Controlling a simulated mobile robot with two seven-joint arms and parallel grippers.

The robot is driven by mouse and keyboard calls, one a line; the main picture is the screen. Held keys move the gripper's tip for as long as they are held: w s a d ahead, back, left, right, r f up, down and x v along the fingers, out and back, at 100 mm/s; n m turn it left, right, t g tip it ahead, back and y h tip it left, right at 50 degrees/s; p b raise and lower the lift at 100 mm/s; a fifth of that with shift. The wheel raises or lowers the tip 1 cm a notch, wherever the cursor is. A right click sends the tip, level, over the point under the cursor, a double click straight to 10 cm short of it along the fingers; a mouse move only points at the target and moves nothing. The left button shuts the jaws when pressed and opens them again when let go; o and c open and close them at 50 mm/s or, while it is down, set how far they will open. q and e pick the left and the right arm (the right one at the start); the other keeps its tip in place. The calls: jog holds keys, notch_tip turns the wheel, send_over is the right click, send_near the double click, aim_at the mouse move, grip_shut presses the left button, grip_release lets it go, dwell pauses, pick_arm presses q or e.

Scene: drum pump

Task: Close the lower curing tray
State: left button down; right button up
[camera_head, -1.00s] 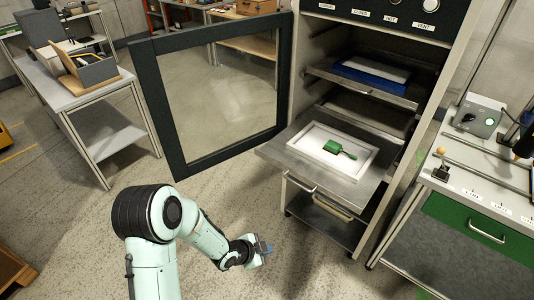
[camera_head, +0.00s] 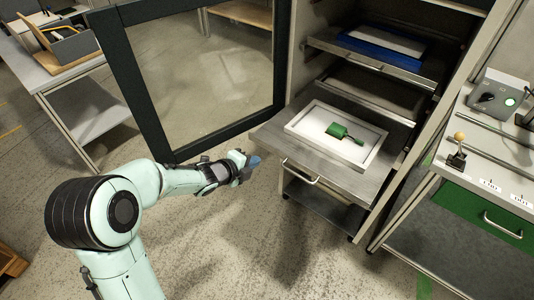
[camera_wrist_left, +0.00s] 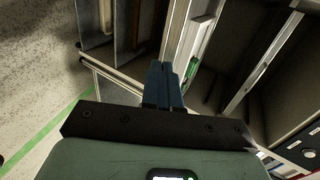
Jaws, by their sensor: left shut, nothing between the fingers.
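The lower curing tray (camera_head: 270,137) is a metal shelf pulled far out of the oven cabinet. A white frame (camera_head: 300,124) lies on it with a green part (camera_head: 338,131) inside. The tray's bar handle (camera_head: 298,171) is below its front edge. My left gripper (camera_head: 254,162) is shut and empty, in front of and to the left of the tray, apart from it as far as I can tell. Its blue fingers (camera_wrist_left: 163,85) show together in the left wrist view, pointing toward the cabinet. My right gripper is not in view.
The cabinet's glazed door (camera_head: 150,115) stands open to the left, close to my arm. The upper tray (camera_head: 365,55), with a blue frame, sits above. A workbench with a green drawer (camera_head: 480,219) stands at right. The floor in front is clear.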

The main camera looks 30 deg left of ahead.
aim_at(273, 150)
pick_arm(q)
jog(key=x, duration=0.4)
jog(key=r+x, duration=0.1)
jog(key=x, duration=0.1)
jog(key=shift+w+r, duration=0.1)
jog(key=shift+w, duration=0.9)
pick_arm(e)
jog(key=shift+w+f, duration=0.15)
pick_arm(q)
jog(key=shift+d, duration=0.1)
